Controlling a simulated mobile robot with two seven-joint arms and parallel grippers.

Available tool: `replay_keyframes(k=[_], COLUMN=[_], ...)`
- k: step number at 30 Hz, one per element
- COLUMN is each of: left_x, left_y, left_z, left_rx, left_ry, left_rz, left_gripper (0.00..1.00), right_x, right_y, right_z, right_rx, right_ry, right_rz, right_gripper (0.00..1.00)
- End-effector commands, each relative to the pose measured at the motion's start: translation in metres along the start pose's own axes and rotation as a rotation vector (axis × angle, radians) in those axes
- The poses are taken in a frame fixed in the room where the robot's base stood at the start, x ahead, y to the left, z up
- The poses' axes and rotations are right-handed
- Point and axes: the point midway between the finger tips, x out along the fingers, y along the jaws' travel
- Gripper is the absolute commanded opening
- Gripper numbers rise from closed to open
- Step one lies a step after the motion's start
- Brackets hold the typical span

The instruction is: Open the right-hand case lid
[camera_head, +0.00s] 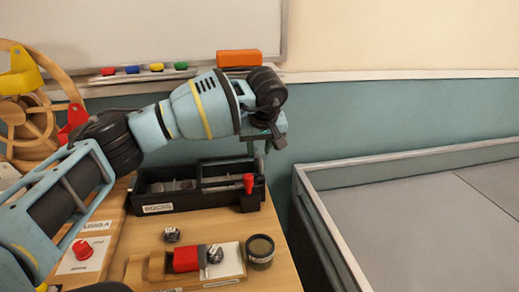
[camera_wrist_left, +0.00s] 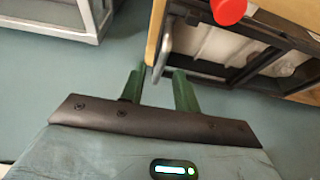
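A black case (camera_head: 165,207) with open compartments stands at the back of the wooden table; its right-hand part has a black frame over it. A red knob (camera_head: 248,183) is at its right front corner and also shows in the left wrist view (camera_wrist_left: 228,10). My left gripper (camera_head: 262,148) points down at the case's right end. In the left wrist view its green fingers (camera_wrist_left: 158,78) are apart, beside the case's black frame (camera_wrist_left: 240,72). A grey metal handle (camera_wrist_left: 164,45) lies just beyond or between the fingertips; I cannot tell whether they touch. My right gripper is out of view.
A wooden holder with a red block (camera_head: 186,258), a round dark tin (camera_head: 260,249) and a red knob on a plate (camera_head: 83,250) are at the table's front. An orange box (camera_head: 238,58) sits on the whiteboard ledge. A grey-walled enclosure (camera_head: 330,222) stands right of the table.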

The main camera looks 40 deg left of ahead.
Motion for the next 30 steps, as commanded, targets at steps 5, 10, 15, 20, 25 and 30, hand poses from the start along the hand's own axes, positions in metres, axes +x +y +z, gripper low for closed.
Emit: replay_keyframes(k=[5, 10, 15, 20, 25, 30], left_x=[0.0062, 0.006, 0.0058, 0.0057, 0.0056, 0.0046], left_y=[-0.0001, -0.0001, 0.0, 0.0, 0.0001, -0.004], left_z=[-0.0002, -0.0003, -0.0002, -0.0002, -0.0002, -0.0008], left_rx=[0.0, 0.0, 0.0, 0.0, 0.0, -0.001], left_ry=[0.001, 0.001, 0.001, 0.001, 0.0, 0.001], left_rz=[0.0, 0.001, 0.001, 0.001, 0.001, 0.001], left_gripper=[0.31, 0.31, 0.13, 0.0, 0.0, 0.0], right_x=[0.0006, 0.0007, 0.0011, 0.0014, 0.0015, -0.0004], right_y=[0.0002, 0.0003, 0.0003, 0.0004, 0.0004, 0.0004], right_z=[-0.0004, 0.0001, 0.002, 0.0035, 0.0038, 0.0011], right_rx=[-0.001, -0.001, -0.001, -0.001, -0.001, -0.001], right_ry=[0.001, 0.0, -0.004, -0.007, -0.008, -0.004], right_rz=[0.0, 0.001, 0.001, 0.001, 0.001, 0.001], right_gripper=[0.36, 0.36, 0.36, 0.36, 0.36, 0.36])
